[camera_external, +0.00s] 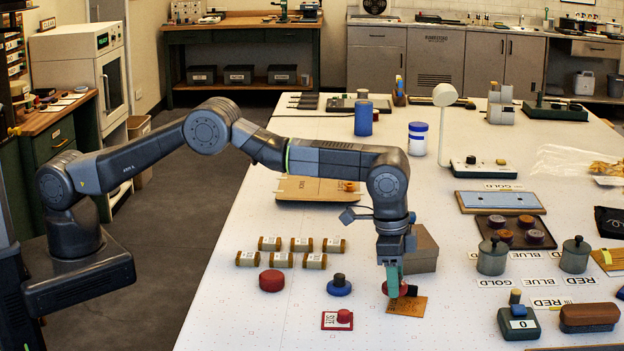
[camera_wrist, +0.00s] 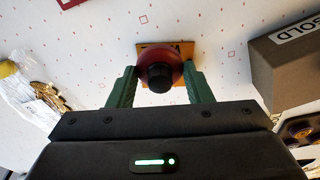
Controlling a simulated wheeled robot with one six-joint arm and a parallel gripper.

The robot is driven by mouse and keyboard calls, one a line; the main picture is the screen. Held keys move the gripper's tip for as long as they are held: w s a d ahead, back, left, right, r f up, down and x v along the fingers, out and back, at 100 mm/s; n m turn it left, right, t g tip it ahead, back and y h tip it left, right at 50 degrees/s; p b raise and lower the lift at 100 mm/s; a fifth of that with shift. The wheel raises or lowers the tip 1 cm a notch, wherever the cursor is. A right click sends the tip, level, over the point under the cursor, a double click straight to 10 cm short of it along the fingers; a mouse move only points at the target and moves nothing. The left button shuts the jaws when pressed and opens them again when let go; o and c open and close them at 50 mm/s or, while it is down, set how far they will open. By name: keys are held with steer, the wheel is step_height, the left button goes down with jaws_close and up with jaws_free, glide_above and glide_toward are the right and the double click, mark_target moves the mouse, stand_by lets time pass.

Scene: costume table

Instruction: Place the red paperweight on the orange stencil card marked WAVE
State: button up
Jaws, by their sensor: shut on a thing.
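The red paperweight (camera_wrist: 168,62), a round body with a black knob, sits between the two green fingers of my gripper (camera_wrist: 159,82). My gripper (camera_external: 401,278) is shut on it, and its fingers partly hide the paperweight (camera_external: 385,288) in the external view. The orange stencil card (camera_external: 408,308) lies flat on the white table, just below and in front of the paperweight. In the wrist view, the card (camera_wrist: 185,48) shows behind the paperweight, which covers most of it. I cannot tell if the paperweight touches the card. The card's lettering is not readable.
A brown box (camera_external: 424,250) stands close behind my gripper. To the left are a blue weight (camera_external: 339,285), a red disc (camera_external: 271,281) and a red card (camera_external: 332,321) with a small red piece on it. Several labelled rolls (camera_external: 283,259) lie farther left. The table's front is fairly clear.

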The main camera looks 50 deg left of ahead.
steer(key=shift+f+p, duration=0.3)
steer(key=shift+f, duration=1.15)
steer(key=shift+f, duration=0.1)
steer(key=o, duration=1.2)
steer(key=shift+c, duration=0.2)
step_height(320, 180, up, 12)
steer(key=a+b, duration=0.1)
steer(key=shift+s+b, duration=0.4)
steer(key=shift+a, duration=0.1)
